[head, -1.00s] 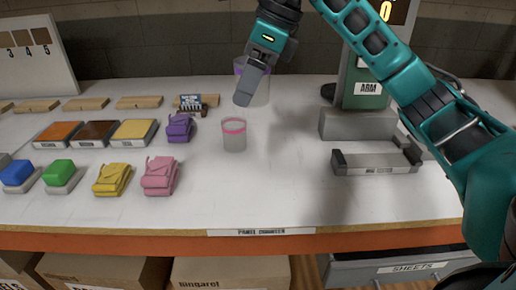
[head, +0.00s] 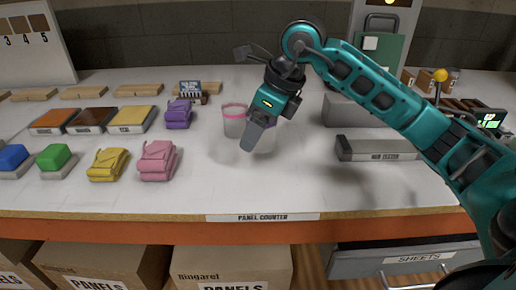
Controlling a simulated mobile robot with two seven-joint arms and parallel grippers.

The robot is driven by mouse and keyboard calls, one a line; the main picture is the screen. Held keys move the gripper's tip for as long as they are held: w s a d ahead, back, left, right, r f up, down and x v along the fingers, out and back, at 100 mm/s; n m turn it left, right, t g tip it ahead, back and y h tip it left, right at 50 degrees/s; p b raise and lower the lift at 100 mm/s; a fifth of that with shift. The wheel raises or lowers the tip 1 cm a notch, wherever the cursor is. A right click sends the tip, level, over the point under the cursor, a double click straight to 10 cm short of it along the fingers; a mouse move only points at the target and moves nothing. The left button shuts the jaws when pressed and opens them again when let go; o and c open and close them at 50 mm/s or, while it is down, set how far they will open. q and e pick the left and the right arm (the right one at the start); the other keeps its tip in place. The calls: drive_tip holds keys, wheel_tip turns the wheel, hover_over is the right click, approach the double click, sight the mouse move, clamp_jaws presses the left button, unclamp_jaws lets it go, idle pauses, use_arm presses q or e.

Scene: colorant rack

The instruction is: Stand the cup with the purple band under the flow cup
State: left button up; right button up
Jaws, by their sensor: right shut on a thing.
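My right gripper (head: 257,136) reaches in from the right, low over the middle of the counter. It is shut on a pale, translucent cup (head: 266,143), mostly hidden behind the finger. The cup's band does not show now; its rim showed purple a second ago. I cannot tell whether its base touches the counter. A clear cup with a pink band (head: 235,121) stands upright just behind and left of the gripper. I cannot make out a flow cup in this view. My left gripper is not in view.
Yellow (head: 108,164), pink (head: 158,160) and purple (head: 178,114) pouches stand to the left, near several coloured panels. A grey tester bar (head: 378,148) and grey block (head: 345,110) stand to the right. The front middle of the counter (head: 255,190) is clear.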

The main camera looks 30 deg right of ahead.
sight(258, 147)
drive_tip(key=shift+f+b, duration=0.3)
drive_tip(key=shift+f, duration=1.8)
drive_tip(key=shift+f, duration=0.2)
drive_tip(key=o, duration=1)
drive_tip(key=shift+r, duration=0.1)
